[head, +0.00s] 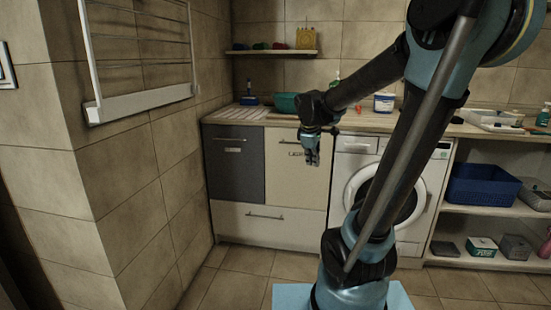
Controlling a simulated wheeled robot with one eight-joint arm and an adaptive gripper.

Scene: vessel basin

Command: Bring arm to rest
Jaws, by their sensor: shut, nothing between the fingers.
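My gripper (313,157) hangs at the end of my bent arm in the head view, fingers pointing down. It is shut and empty, in the air in front of the cream cabinet door (285,178), below the level of the counter top. My arm rises from the base at the bottom, bends at the top right, and reaches back down to the left.
A counter (230,113) runs along the back wall with a teal basin (286,102) on it. A washing machine (418,221) stands behind my arm. Shelves at right hold a blue crate (483,184). A drying rack (91,112) hangs on the left wall. The floor at left is clear.

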